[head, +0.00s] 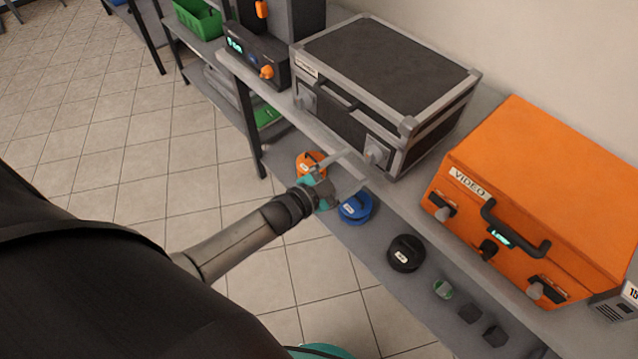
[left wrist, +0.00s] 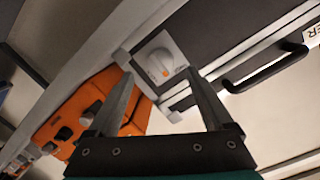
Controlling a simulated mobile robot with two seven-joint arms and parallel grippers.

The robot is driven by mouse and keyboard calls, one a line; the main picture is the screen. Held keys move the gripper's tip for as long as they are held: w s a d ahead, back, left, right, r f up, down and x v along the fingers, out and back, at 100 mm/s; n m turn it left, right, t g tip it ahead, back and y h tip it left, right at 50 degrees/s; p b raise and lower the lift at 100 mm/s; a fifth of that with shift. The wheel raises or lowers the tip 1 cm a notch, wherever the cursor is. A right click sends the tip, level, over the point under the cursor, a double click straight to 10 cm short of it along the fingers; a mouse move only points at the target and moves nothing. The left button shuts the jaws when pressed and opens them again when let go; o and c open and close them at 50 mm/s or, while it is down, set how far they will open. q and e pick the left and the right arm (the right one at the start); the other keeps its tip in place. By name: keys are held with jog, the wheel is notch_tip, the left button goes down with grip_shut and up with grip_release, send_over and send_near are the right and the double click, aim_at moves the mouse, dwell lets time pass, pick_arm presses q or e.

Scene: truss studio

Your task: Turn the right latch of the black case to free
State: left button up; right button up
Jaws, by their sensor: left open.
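The black case (head: 385,70) with grey metal edges stands on the upper shelf. Its right latch (head: 377,152) is a pale grey plate with a knob, on the front near the right corner. In the left wrist view the right latch (left wrist: 160,62) carries an orange mark on its knob. The left latch (head: 305,97) and the dark handle (head: 337,94) are further left on the same front. My left gripper (head: 353,171) is open and empty, just in front of the right latch. In the left wrist view its fingers (left wrist: 160,80) frame the latch, apparently without touching it. My right gripper is not in view.
An orange case (head: 560,180) marked VIDEO stands close to the right on the shelf. A device with an orange knob (head: 258,58) is at the left. Cable reels, including a blue one (head: 355,207) and a black one (head: 406,253), lie on the lower shelf. Open floor lies left.

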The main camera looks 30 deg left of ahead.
pick_arm(q)
jog(key=p+v, duration=0.1)
jog(key=v, duration=0.9)
jog(key=shift+s, duration=0.25)
jog(key=shift+a, duration=0.1)
jog(key=s+a+f+n+g+y+b, duration=0.15)
jog(key=s+f, duration=0.25)
jog(key=f, duration=0.4)
jog(key=s+f+n+g+y+b, duration=0.1)
jog(key=s+f+n+g+y, duration=0.2)
jog(key=f, duration=0.6)
jog(key=s+a+f+n+g+b, duration=0.1)
jog(key=s+f+g, duration=0.2)
jog(key=s+f, duration=0.4)
jog(key=s+d+f+n+g, duration=0.1)
jog(key=s+f+g, duration=0.2)
jog(key=s+f, duration=0.3)
jog(key=s+d+f+n+g+y+b, duration=0.1)
jog(key=s+f+g, duration=0.3)
jog(key=s, duration=0.8)
notch_tip(320, 180, down, 3)
jog(key=shift+d+r+n+b, duration=0.15)
jog(key=shift+d+n+b, duration=0.2)
jog(key=shift+d, duration=0.5)
jog(key=shift+s, duration=0.1)
